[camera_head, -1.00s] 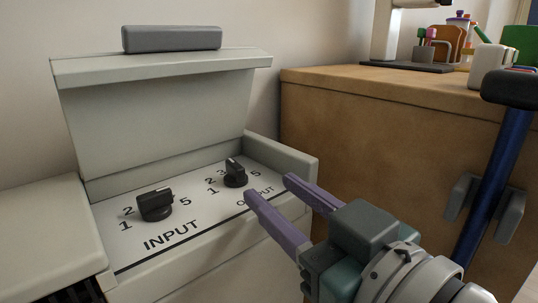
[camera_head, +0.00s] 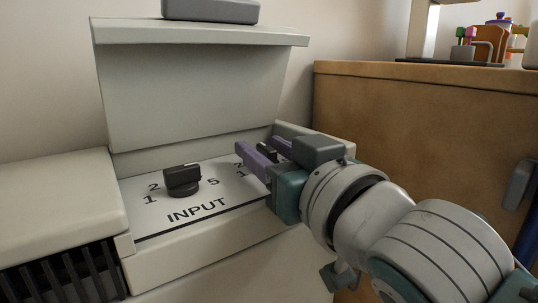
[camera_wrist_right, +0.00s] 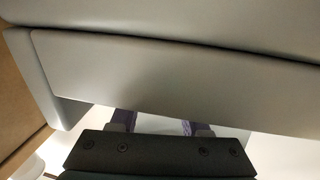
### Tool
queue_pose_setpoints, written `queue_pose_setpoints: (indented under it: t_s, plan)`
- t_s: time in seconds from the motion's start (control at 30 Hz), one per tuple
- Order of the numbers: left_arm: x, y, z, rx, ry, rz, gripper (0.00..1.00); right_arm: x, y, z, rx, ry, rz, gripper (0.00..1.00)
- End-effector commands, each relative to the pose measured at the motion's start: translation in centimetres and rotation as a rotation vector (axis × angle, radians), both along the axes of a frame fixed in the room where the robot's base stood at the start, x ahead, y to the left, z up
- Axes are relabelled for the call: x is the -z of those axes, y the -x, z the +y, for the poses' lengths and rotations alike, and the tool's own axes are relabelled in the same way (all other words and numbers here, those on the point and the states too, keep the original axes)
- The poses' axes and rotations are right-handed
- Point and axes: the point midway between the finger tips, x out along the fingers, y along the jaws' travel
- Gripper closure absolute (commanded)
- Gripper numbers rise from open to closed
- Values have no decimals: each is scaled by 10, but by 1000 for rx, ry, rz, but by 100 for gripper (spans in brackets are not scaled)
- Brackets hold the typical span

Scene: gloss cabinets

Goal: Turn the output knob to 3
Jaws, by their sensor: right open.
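The output knob (camera_head: 266,150) is a small black knob on the white sloped panel (camera_head: 140,222). Only a dark bit of it shows between the purple fingers of my right gripper (camera_head: 258,145). My right gripper is open, with one finger on each side of the knob; I cannot tell whether they touch it. The OUTPUT label and most of its scale are hidden behind the gripper. In the right wrist view the fingers (camera_wrist_right: 160,123) show apart, and the knob is not visible. The black input knob (camera_head: 182,181) stands uncovered left of the gripper. My left gripper is not in view.
A raised pale lid (camera_head: 195,95) stands behind the panel, with a grey bar (camera_head: 210,10) on top. A wooden cabinet (camera_head: 430,130) is close on the right, with a grey handle (camera_head: 520,184). A pale counter (camera_head: 55,205) lies to the left.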

Motion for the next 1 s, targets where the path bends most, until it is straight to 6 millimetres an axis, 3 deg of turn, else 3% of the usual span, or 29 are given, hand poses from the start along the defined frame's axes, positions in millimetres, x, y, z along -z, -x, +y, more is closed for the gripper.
queue_pose_setpoints:
  t_s: [0.17,0.57,1.0]
  plan:
    - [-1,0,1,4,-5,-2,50,0,0,0,0,0,0,56]
    - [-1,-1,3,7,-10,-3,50,0,0,0,0,1,0,100]
    - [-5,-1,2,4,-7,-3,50,-2,0,0,-10,3,-1,100]
